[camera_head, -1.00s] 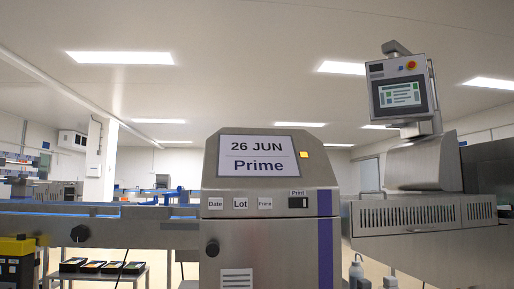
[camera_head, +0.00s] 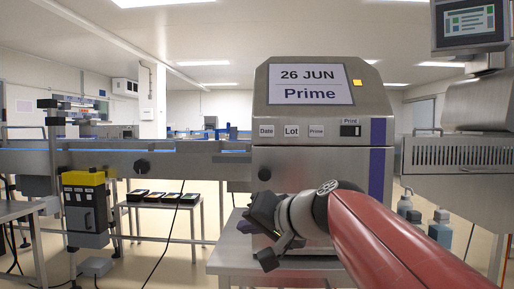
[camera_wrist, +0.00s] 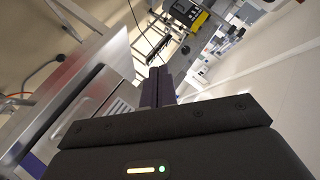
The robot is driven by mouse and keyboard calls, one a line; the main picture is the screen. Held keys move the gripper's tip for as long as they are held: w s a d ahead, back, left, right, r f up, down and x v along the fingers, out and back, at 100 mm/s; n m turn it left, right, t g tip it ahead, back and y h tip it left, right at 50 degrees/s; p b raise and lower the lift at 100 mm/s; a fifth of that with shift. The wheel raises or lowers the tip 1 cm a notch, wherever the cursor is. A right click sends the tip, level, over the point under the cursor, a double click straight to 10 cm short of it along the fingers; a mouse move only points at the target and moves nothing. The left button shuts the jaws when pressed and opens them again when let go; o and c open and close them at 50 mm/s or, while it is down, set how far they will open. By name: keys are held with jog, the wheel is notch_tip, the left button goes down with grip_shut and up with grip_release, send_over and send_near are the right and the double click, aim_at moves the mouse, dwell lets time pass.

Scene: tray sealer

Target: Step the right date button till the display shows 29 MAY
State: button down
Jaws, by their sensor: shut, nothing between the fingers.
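The display (camera_head: 310,85) on the sloped top of the steel machine reads 26 JUN with Prime below it. Under it are three pale buttons in a row: Date (camera_head: 266,131), Lot (camera_head: 291,131) and Prime (camera_head: 316,131). A Print switch (camera_head: 350,130) is to their right. My gripper (camera_head: 262,232) is in front of the machine's lower body, below the Date button and apart from it. In the wrist view its dark fingers (camera_wrist: 158,86) are together and empty. The buttons are not seen in the wrist view.
A conveyor (camera_head: 100,160) runs left from the machine. A low table (camera_head: 160,205) with several packed trays stands below it. A yellow and black unit (camera_head: 85,200) is at left. Bottles (camera_head: 440,225) stand at right. The space before the buttons is clear.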

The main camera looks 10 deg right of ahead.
aim_at(271, 133)
jog(key=w+d+r+m+t+y, duration=0.1)
jog(key=w+d+r+t, duration=0.2)
jog(key=w+r, duration=0.2)
jog(key=w+d+r+m+t+y+b, duration=0.1)
jog(key=w+d+r+t+y, duration=0.1)
jog(key=r, duration=1)
jog(key=w+d+t, duration=0.1)
jog(key=w+d, duration=0.1)
jog(key=w, duration=0.1)
jog(key=shift+w+r+m, duration=0.25)
jog(key=shift+w+m, duration=0.05)
jog(key=shift+w, duration=0.1)
jog(key=w+p, duration=0.1)
jog(key=w, duration=0.1)
jog(key=w+d+p, duration=0.1)
jog(key=w+p, duration=0.1)
jog(key=w+d+p, duration=0.1)
jog(key=w, duration=0.2)
jog(key=shift+w, duration=0.1)
jog(key=shift+w+d+p, duration=0.15)
jog(key=shift+w+p, duration=0.2)
jog(key=shift+w, duration=0.3)
jog(key=shift+w, duration=0.1)
jog(key=shift+w+d, duration=0.15)
jog(key=shift+w, duration=0.15)
